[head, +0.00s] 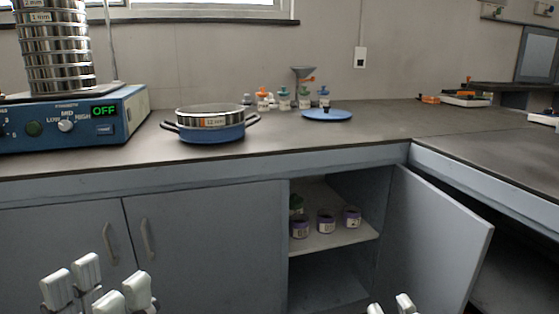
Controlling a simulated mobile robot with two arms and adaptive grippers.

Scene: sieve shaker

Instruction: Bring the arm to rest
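My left gripper (98,287) is at the lower left, in front of the grey cabinet doors. Its pale fingertips stand apart with nothing between them. My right gripper (390,305) shows only as two pale tips at the bottom edge, in front of the open cabinet. The rest of it is cut off, so its opening is unclear. Both grippers are below the counter's front edge and apart from the objects on the counter.
The sieve shaker (75,118) reads OFF and carries stacked sieves (55,48). A blue pan with a sieve (211,124), a blue lid (327,115) and small bottles stand on the counter (370,135). An open cabinet door (435,240) juts out; jars (326,222) sit inside.

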